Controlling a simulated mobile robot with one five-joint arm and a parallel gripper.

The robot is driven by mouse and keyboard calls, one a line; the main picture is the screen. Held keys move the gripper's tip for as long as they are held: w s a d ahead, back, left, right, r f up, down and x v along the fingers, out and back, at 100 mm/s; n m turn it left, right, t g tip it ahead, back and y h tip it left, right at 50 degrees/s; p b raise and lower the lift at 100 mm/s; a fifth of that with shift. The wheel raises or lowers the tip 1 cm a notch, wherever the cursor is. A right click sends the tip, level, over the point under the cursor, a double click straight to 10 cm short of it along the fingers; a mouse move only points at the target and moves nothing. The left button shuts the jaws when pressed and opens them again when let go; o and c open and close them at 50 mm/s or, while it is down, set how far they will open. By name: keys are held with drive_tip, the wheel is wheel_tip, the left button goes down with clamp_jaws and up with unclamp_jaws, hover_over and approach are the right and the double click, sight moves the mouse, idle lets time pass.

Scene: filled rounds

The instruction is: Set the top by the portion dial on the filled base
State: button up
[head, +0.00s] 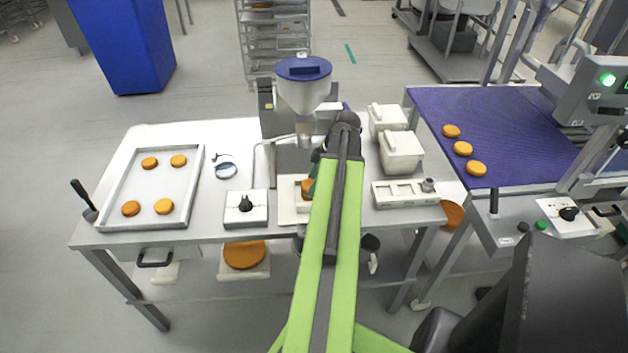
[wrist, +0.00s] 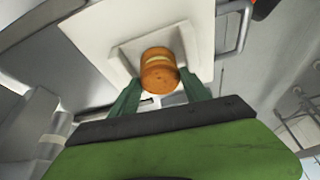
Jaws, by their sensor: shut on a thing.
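My gripper (wrist: 160,78) is shut on an orange-brown round top (wrist: 160,80), with a green finger on each side. A pale band of filling (wrist: 158,60) shows between it and another orange-brown part, the filled base (wrist: 156,51). They look stacked, but I cannot tell whether the top rests fully on the base. The base is on a white plate (wrist: 120,58). In the head view, part of an orange round (head: 307,186) shows beside my arm, which hides the rest. The portion dial (head: 246,203) is a black knob on a white box to the left.
A blue-lidded hopper (head: 303,88) stands just behind my gripper. A tray (head: 112,192) with several rounds lies at left. White lidded tubs (head: 402,155) and a slotted holder (head: 406,194) stand at right. A blue belt (head: 500,130) carries 3 rounds.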

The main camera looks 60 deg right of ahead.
drive_tip(key=shift+f+b, duration=0.3)
drive_tip(key=shift+f, duration=0.05)
drive_tip(key=o, duration=1.4)
wheel_tip(320, 180, up, 7)
drive_tip(key=p, duration=0.7)
drive_tip(key=shift+r, duration=0.1)
